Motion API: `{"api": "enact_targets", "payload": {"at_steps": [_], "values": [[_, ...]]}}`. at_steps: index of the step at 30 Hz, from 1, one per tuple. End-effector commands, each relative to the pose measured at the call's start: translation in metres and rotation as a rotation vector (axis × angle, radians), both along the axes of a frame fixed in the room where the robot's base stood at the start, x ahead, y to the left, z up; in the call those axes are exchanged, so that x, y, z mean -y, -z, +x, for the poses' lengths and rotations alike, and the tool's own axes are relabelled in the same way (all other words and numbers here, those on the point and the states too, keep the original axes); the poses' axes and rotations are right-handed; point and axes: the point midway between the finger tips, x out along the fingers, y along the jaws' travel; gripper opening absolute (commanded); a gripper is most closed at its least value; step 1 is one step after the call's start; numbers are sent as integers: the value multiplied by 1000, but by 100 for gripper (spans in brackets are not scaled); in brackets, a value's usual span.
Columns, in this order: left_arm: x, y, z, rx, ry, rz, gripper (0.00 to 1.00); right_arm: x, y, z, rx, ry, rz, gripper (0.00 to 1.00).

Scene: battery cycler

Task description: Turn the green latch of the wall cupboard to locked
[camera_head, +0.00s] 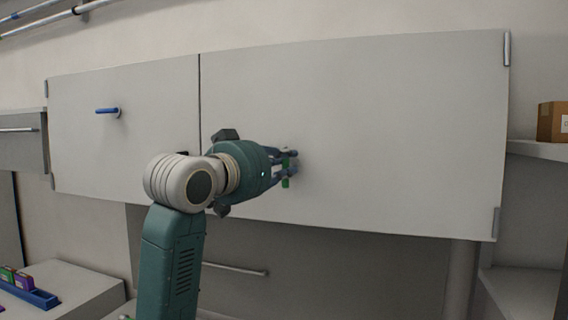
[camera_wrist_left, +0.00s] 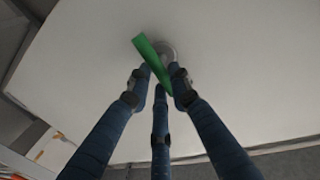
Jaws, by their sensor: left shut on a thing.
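The green latch (camera_wrist_left: 150,58) is a flat bar on a round grey base (camera_wrist_left: 165,50) on the cupboard door. In the left wrist view it stands tilted, its upper end leaning left. My left gripper (camera_head: 291,165) is at the latch, with its fingers closed around the bar. In the head view the fingers hide most of the latch, and only a bit of green (camera_head: 285,183) shows below them. The wall cupboard (camera_head: 400,120) has two white doors, both closed. My right gripper is in neither view.
A blue handle (camera_head: 108,110) sticks out from the left door. A cardboard box (camera_head: 553,122) stands on a shelf at the right. A drawer handle (camera_head: 235,269) is below the cupboard. A blue tray (camera_head: 30,290) with small items sits at the lower left.

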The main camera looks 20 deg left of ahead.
Motion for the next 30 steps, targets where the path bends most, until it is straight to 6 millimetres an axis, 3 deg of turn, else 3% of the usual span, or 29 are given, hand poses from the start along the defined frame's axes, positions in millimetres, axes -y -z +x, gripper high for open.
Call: {"api": "enact_targets", "payload": {"at_steps": [8,30], "values": [[1,-1,0,6,-3,141,0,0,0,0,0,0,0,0],[9,5,-1,30,-2,831,0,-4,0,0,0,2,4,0]]}}
